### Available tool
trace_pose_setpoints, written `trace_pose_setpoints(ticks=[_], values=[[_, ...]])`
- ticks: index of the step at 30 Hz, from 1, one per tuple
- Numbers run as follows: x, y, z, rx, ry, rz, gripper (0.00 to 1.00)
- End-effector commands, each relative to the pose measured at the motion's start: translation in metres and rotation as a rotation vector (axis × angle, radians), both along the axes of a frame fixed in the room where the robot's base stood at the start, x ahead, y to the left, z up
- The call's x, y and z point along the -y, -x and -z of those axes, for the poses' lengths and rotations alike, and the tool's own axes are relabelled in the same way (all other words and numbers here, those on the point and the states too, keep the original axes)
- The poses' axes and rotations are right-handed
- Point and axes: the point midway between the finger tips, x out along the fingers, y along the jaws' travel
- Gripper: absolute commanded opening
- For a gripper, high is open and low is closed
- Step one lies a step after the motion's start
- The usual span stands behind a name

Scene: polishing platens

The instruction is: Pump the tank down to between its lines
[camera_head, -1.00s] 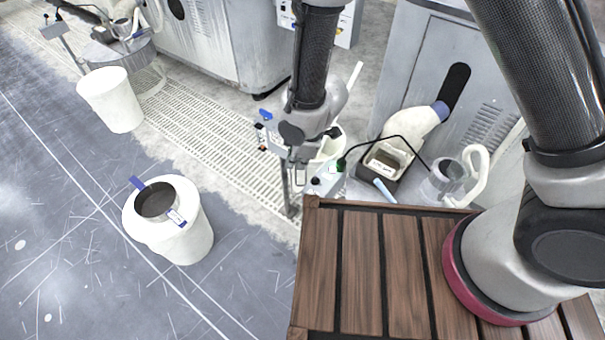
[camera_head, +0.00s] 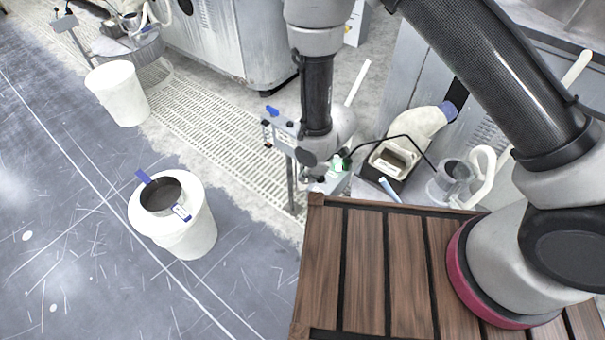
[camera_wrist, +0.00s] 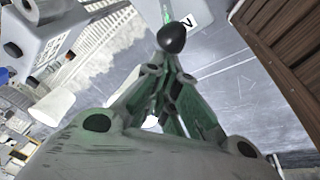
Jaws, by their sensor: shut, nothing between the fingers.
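My gripper (camera_wrist: 172,70) is shut and empty. In the wrist view its fingertips are just behind a black ball knob (camera_wrist: 171,38), on or over a pale box; whether they touch it I cannot tell. A white label with a dark letter and a green patch show beside the knob. In the head view the small control box (camera_head: 337,168), with a green part on top, is beside my gripper, which my arm mostly hides. A black cable runs from the box to a clear vessel (camera_head: 455,172) at the right. Which container is the tank, its level and its lines cannot be made out.
A slatted wooden top (camera_head: 362,270) is in front. A white bucket (camera_head: 188,235) with a dark-filled pot (camera_head: 160,195) stands on the open floor at left. A post-mounted panel (camera_head: 283,135) is close to my arm.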

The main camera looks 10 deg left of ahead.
Motion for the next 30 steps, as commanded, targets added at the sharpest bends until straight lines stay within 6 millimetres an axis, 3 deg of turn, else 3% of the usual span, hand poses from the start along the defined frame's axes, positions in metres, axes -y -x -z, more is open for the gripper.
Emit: trace_pose_setpoints(ticks=[30], values=[[0.0053, -0.0081, -0.0061, 0.0, 0.001, 0.001, 0.0]])
